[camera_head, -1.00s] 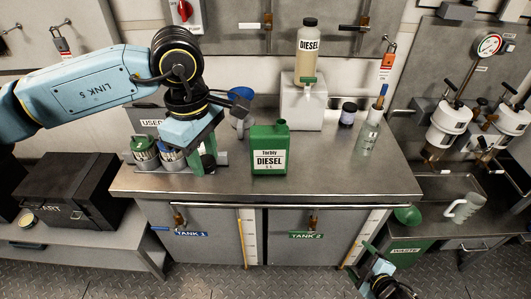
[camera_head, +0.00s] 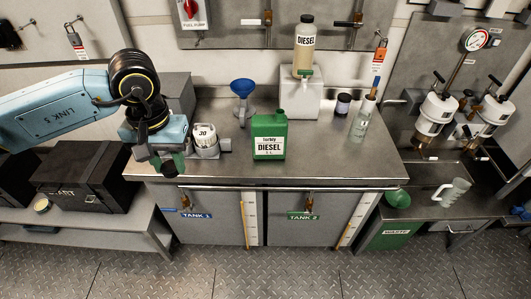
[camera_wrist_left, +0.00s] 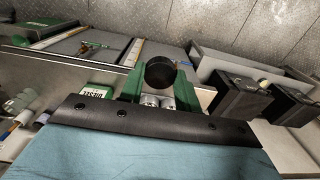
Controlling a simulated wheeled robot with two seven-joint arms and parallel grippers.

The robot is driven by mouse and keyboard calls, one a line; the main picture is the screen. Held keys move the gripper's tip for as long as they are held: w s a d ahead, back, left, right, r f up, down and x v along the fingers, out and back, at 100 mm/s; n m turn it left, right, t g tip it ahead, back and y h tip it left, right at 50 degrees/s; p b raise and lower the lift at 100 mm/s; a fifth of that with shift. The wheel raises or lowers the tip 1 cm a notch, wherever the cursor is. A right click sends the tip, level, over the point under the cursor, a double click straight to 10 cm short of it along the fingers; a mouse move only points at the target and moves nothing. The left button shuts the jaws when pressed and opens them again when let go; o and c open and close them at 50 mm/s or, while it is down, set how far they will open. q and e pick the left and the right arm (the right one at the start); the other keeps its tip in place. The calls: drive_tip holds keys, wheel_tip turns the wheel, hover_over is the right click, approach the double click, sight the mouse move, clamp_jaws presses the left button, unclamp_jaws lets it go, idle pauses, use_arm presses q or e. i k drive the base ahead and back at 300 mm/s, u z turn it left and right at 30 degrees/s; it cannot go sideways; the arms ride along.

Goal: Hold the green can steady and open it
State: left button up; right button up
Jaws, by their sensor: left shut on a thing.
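The green can (camera_head: 269,140), labelled DIESEL, stands upright on the steel counter with its green neck at the top right. I see no cap on that neck. Part of the can also shows in the left wrist view (camera_wrist_left: 97,94). My left gripper (camera_head: 172,166) is at the counter's front left edge, well left of the can and apart from it. It is shut on a black round cap, which shows between its green fingers in the left wrist view (camera_wrist_left: 159,72). A small piece of what seems to be my right gripper (camera_head: 524,213) shows at the right edge; its fingers are unclear.
A white container marked 30 (camera_head: 204,137) stands in a holder beside my left gripper. A blue funnel (camera_head: 242,88) is behind the can. A diesel bottle (camera_head: 304,45) stands on a white block (camera_head: 292,99). The counter (camera_head: 330,160) is clear right of the can.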

sight(269, 132)
drive_tip(key=z, duration=0.45)
drive_tip(key=k, duration=0.15)
drive_tip(key=u, duration=1.35)
drive_tip(key=i, duration=0.85)
drive_tip(key=z, duration=0.5)
drive_tip(key=i, duration=0.5)
drive_tip(key=z, duration=0.45)
